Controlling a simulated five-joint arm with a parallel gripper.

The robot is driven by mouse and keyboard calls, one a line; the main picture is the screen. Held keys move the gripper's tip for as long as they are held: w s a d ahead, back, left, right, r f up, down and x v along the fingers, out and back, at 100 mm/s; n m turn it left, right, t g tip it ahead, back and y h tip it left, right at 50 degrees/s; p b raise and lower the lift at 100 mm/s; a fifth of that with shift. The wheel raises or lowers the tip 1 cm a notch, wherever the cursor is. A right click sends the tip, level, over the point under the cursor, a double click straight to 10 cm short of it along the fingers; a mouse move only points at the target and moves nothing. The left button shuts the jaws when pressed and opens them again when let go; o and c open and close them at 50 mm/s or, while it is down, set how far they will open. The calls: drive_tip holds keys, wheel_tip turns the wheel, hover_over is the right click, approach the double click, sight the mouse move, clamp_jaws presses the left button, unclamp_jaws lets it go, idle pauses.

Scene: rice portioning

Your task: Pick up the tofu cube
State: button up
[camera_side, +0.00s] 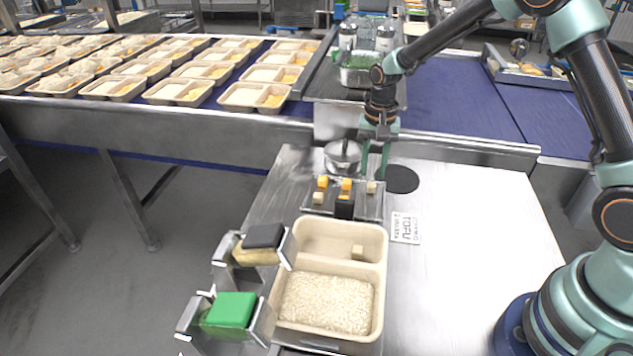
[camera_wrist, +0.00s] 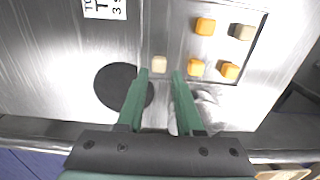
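A cream tofu cube (camera_side: 371,187) sits at the right end of a small metal tray (camera_side: 330,210). In the wrist view this cube (camera_wrist: 159,64) lies just beyond and between my fingertips, with gaps at the sides. My gripper (camera_side: 374,177) is open and empty, pointing down over the cube. Its two green fingers (camera_wrist: 160,74) also show in the wrist view. Another cream cube (camera_side: 318,198) sits at the tray's left side, and it also shows in the wrist view (camera_wrist: 243,32). Another cream cube (camera_side: 357,251) lies in the upper compartment of the beige container (camera_side: 383,270).
Orange cubes (camera_wrist: 205,26) share the tray. A black disc (camera_side: 401,180) and a TOFU label (camera_side: 406,228) lie to the right. The table's right side is clear.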

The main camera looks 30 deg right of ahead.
sight(372, 184)
wheel_tip(372, 184, down, 4)
drive_tip(key=shift+d+f, duration=0.1)
clamp_jaws()
